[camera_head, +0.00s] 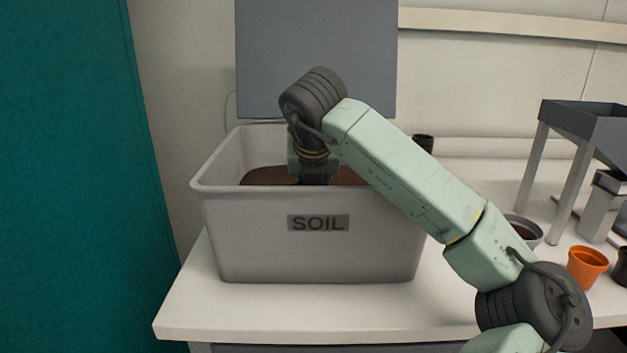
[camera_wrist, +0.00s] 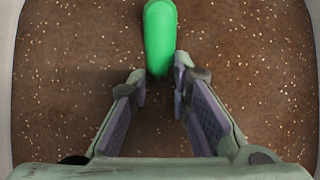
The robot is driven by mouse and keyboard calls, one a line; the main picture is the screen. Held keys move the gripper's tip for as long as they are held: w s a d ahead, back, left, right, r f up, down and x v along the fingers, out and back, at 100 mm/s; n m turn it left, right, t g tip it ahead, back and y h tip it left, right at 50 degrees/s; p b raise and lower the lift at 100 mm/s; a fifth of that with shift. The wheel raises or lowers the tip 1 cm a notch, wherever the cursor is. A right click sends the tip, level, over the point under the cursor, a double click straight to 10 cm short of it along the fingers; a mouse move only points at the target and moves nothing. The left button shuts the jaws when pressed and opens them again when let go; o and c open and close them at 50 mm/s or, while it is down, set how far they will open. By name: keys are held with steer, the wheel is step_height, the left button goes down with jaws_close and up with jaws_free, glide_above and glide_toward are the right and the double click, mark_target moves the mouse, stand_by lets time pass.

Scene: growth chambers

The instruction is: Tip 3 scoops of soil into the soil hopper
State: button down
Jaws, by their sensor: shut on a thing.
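The light grey bin marked SOIL (camera_head: 230,225) stands on the white bench with brown soil (camera_head: 265,176) inside. In the wrist view, soil (camera_wrist: 70,110) fills most of the picture. My gripper (camera_wrist: 162,78) is shut on the near end of a smooth green handle (camera_wrist: 160,35), which looks like the scoop's. A dark grey hopper (camera_head: 597,118) on legs stands at the right.
A raised grey panel (camera_head: 316,50) stands behind the bin. An orange pot (camera_head: 587,267), a grey pot with dark contents (camera_head: 527,232) and a small black pot (camera_head: 423,143) stand on the bench (camera_head: 300,318). A teal panel (camera_head: 80,180) is at the left.

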steer(key=shift+w+r+p, duration=0.15)
steer(key=shift+r+p, duration=0.1)
steer(key=shift+p, duration=0.45)
steer(key=p, duration=0.1)
steer(key=g+p, duration=0.1)
steer(key=p, duration=0.1)
steer(key=shift+w+f, duration=0.15)
steer(key=shift+w, duration=0.1)
steer(key=shift+g, duration=0.9)
steer(key=r+p, duration=0.8)
steer(key=shift+w+r, duration=0.15)
steer(key=shift+w, duration=0.05)
step_height(320, 180, up, 10)
steer(key=g+p, duration=0.1)
steer(key=shift+w+g, duration=0.3)
steer(key=shift+g, duration=0.1)
